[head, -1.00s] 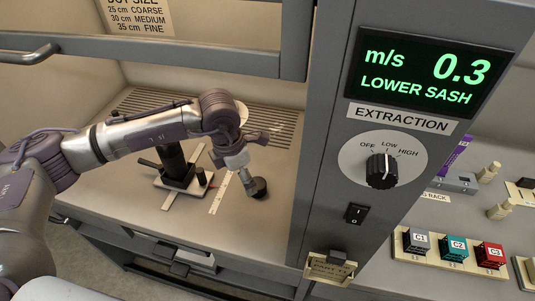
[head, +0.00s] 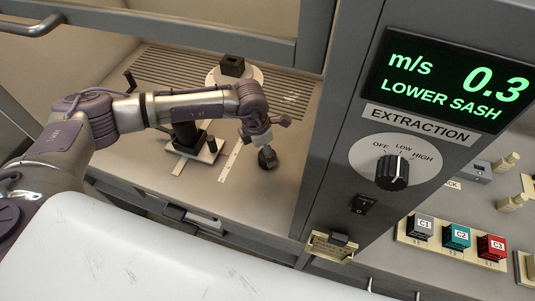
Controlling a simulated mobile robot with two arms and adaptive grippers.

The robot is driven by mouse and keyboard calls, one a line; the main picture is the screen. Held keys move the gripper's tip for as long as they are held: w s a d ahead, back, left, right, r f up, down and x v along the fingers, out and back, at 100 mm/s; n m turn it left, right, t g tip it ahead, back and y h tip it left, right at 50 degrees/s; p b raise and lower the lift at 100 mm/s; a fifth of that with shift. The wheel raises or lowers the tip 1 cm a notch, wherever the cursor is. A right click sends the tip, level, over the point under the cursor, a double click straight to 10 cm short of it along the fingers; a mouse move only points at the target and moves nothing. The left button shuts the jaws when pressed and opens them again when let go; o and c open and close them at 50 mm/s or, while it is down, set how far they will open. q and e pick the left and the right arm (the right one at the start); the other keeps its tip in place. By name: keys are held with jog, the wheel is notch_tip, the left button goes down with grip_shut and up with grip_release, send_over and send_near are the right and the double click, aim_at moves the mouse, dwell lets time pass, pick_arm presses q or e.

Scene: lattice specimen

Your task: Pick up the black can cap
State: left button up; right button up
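A small black round piece, which looks like the black can cap (head: 267,159), is on the hood floor to the right of a pale ruler strip (head: 231,158). My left arm reaches in from the left, and my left gripper (head: 264,145) points down right at the cap. The gripper overlaps the cap's top in the head view. Whether the fingers touch it, or are open or shut around it, is too small to tell. My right gripper is out of view.
A black upright cylinder on a light stand (head: 205,152) is left of the ruler, partly behind my arm. A black block (head: 233,66) sits on a pale disc at the back. The hood's grey right post (head: 316,140) stands right of the cap; the sash (head: 230,18) is above.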

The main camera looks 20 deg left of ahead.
pick_arm(q)
jog(key=f, duration=0.1)
jog(key=f+p, duration=0.2)
jog(key=f, duration=0.1)
jog(key=shift+w+d, duration=0.4)
jog(key=shift+f, duration=0.3)
jog(key=c, duration=0.8)
